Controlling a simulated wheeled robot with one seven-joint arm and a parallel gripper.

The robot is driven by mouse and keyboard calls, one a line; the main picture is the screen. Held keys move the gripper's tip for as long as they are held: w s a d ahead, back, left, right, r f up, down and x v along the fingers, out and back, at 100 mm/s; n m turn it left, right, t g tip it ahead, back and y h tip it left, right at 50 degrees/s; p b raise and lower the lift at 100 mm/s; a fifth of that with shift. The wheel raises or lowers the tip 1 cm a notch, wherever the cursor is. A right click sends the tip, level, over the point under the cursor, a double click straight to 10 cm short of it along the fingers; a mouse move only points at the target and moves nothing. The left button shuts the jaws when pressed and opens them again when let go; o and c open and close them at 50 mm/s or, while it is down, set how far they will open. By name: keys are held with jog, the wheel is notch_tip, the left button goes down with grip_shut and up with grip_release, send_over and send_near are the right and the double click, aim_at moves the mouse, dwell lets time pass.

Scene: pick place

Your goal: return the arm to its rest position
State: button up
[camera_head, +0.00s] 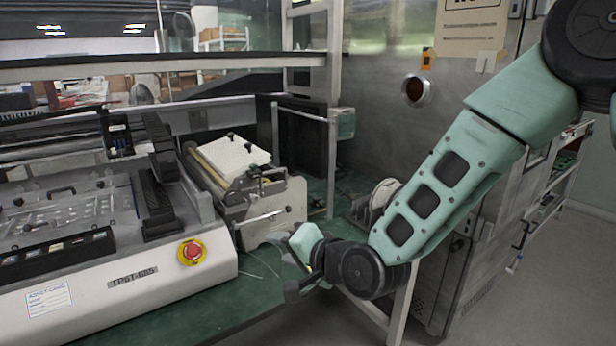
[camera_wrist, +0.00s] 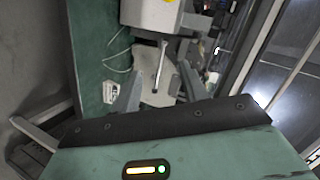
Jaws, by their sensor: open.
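My arm reaches in from the upper right of the head view, bent downward at the elbow. My gripper (camera_head: 300,278) is at its lower end, near the front edge of the green table (camera_head: 200,318). In the wrist view, the two fingers of my gripper (camera_wrist: 158,90) stand apart, and I see nothing held between them. Past them, the metal end of a machine with a silver lever (camera_wrist: 161,62) shows over the green surface. In the head view my gripper is just to the right of and in front of that roller machine (camera_head: 270,210).
A large white machine with a red emergency button (camera_head: 192,251) fills the left. A tall metal cabinet (camera_head: 385,135) stands behind my arm. A metal post frame (camera_head: 332,160) rises at the table's back. Bare floor (camera_head: 560,280) is at the right.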

jog(key=s+d+r+n+g+h+p, duration=0.1)
jog(key=s+d+r+n+g+h, duration=0.1)
jog(key=s+d, duration=0.4)
jog(key=s+d+r+n+g+h+p, duration=0.1)
jog(key=s+d+n+g+h, duration=0.3)
jog(key=s, duration=0.8)
jog(key=s+d+r+n+g+h+p, duration=0.2)
jog(key=s+d+n, duration=0.4)
jog(key=s+d, duration=0.3)
jog(key=shift+s+d+r+g+h, duration=0.15)
jog(key=shift+s+r+g+h, duration=0.4)
jog(key=shift+r+g+h, duration=0.2)
